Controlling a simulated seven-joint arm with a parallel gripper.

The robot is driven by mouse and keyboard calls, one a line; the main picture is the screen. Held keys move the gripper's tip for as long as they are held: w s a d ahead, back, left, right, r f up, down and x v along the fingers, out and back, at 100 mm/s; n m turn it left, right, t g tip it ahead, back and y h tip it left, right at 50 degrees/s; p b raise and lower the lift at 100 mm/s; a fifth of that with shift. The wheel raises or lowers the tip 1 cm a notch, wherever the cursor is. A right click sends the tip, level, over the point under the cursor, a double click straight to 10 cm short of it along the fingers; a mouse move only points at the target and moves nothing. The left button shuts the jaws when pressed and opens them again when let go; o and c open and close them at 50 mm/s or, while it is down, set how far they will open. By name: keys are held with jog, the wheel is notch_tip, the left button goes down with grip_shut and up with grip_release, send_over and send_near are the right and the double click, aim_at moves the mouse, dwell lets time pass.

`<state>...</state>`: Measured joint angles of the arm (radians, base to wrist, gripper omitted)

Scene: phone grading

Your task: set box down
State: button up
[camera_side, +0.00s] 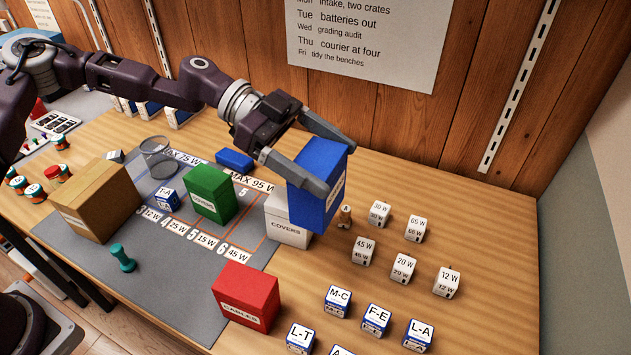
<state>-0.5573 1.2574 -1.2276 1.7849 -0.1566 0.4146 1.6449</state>
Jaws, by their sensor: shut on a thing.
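My gripper (322,158) is shut on a blue box (325,160) with a white label on its narrow side. One finger lies across the box's near face and the other reaches behind its top. The box is tilted slightly and overlaps the right part of a white box labelled COVERS (285,225). I cannot tell whether the two touch. A green box (208,192) stands on the grey mat (95,265) to the left. A red box labelled CABLES (246,293) stands at the mat's right edge, nearer the camera.
A flat blue block (234,160) lies behind the green box. Several white wattage cubes (403,268) and blue-white lettered cubes (376,319) occupy the right. Bare wood (490,225) shows beyond.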

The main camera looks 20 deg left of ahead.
notch_tip(320, 180, up, 5)
jog(key=shift+w+r, duration=0.1)
jog(key=w+a+f+n+t+y, duration=0.1)
jog(key=w+a+n+t+y, duration=0.3)
jog(key=w+a+n+t, duration=0.4)
jog(key=w+a+f+n+t+y, duration=0.25)
jog(key=w+n+t+y, duration=0.2)
jog(key=w, duration=0.45)
jog(key=w+a+r+n+t+y, duration=0.1)
jog(key=w+a+r+n+y, duration=0.15)
jog(key=a, duration=0.25)
jog(key=w+a+r+n+y, duration=0.1)
jog(key=a+n+y, duration=0.15)
jog(key=a, duration=0.25)
notch_tip(320, 180, down, 22)
jog(key=shift+s+a, duration=0.25)
jog(key=shift+f+n, duration=0.25)
jog(key=shift+f, duration=0.1)
